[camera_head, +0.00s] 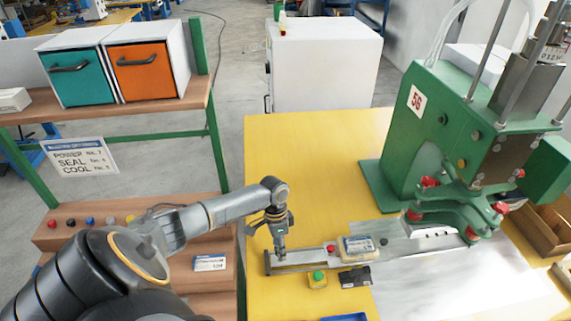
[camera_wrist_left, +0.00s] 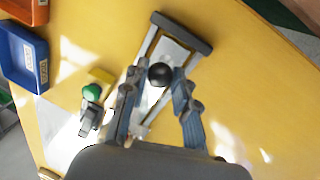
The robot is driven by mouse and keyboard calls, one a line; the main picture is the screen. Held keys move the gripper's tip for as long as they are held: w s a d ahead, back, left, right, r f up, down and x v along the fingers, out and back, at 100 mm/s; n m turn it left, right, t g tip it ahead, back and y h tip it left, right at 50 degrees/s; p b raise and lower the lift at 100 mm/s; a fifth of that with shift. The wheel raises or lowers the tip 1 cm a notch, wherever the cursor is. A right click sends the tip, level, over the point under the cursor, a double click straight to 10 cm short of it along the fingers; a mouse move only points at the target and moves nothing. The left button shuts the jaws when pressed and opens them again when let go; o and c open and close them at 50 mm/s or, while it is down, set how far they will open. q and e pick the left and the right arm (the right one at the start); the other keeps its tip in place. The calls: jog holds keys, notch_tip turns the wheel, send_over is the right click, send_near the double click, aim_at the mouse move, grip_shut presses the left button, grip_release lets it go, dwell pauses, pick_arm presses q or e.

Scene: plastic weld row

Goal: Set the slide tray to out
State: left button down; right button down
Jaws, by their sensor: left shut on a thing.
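The slide tray (camera_head: 308,257) is a flat metal strip on low rails, running left from the green press (camera_head: 410,140). A dark end bar (camera_head: 267,264) closes the rails' left end, and shows at the top in the left wrist view (camera_wrist_left: 182,31). My left gripper (camera_head: 281,254) points down over the rails close to that bar. In the left wrist view its fingers (camera_wrist_left: 155,88) are shut on the tray's round black knob (camera_wrist_left: 160,75). In the head view the knob is hidden by the gripper. My right gripper is not in view.
A labelled pale block (camera_head: 357,246) sits on the slide line, beside a red button (camera_head: 330,248). A green button on a yellow box (camera_head: 318,279) and a dark device (camera_head: 356,277) stand in front. Blue (camera_wrist_left: 22,52) and orange (camera_wrist_left: 28,8) bins lie at the wrist view's left.

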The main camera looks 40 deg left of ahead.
pick_arm(q)
jog(key=shift+s+a, duration=0.15)
jog(key=shift+a, duration=0.05)
jog(key=c, duration=1)
grip_release()
jog(key=shift+c, duration=0.2)
jog(key=shift+r, duration=0.15)
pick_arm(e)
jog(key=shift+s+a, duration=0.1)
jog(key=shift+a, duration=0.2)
pick_arm(q)
notch_tip(320, 180, up, 12)
jog(key=w+a, duration=0.1)
jog(key=a, duration=0.1)
jog(key=shift+f, duration=0.2)
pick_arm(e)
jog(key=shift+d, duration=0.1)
pick_arm(q)
jog(key=shift+f, duration=0.1)
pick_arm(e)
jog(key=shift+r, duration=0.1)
